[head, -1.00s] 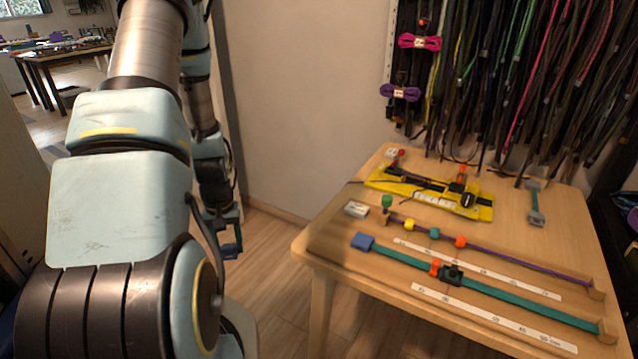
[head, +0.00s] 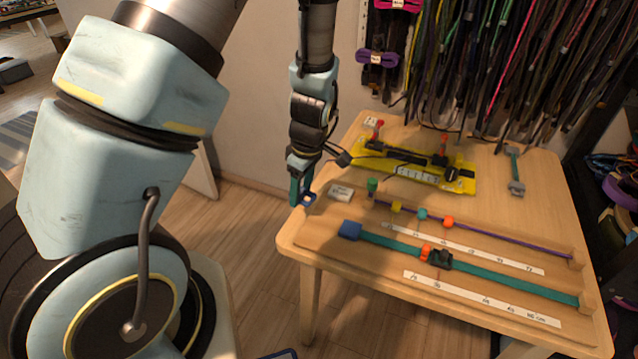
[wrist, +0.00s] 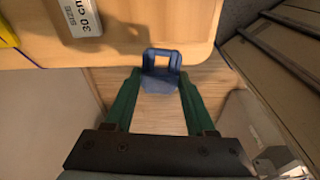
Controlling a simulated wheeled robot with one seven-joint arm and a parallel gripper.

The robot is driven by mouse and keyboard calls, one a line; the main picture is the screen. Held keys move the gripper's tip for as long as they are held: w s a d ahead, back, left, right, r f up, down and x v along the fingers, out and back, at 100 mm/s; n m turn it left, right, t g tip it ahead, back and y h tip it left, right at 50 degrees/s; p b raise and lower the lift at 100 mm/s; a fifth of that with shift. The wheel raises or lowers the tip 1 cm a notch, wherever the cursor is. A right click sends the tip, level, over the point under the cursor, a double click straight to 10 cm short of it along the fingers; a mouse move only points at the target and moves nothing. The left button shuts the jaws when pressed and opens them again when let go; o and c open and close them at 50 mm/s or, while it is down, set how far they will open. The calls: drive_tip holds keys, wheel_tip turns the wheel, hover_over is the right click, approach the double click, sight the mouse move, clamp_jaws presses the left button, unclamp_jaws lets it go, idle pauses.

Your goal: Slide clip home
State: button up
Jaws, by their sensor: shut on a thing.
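My gripper (head: 303,192) has dark green fingers and is shut on a small blue clip (head: 310,199). The gripper hangs beside the table's back left edge. In the wrist view, the blue clip (wrist: 161,72) sits between the two fingertips (wrist: 160,84), with its square open loop pointing away from me. The clip overlaps the table's edge in that view. On the table, a teal strap (head: 390,245) runs from a blue end block (head: 350,230) to a wooden stop, with an orange piece (head: 426,253) and a black piece (head: 441,260) on it.
A purple cord (head: 500,237) carries green, yellow, teal and orange pieces. White scale strips (head: 480,297) lie beside the lines. A yellow board (head: 385,157) lies behind. Cords hang on the back wall.

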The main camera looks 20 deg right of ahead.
drive_tip(key=s+d+r+n, duration=0.1)
drive_tip(key=s+d+r, duration=0.1)
drive_tip(key=s+d, duration=0.1)
drive_tip(key=b, duration=0.4)
hover_over(318, 222)
drive_tip(key=shift+d+f, duration=0.15)
drive_tip(key=shift+f, duration=2.75)
drive_tip(key=shift+f+b, duration=0.75)
drive_tip(key=shift+f, duration=0.35)
drive_tip(key=shift+s+f, duration=0.1)
drive_tip(key=shift+f, duration=0.1)
drive_tip(key=o, duration=1.4)
drive_tip(key=shift+c, duration=0.2)
drive_tip(key=shift+o, duration=0.8)
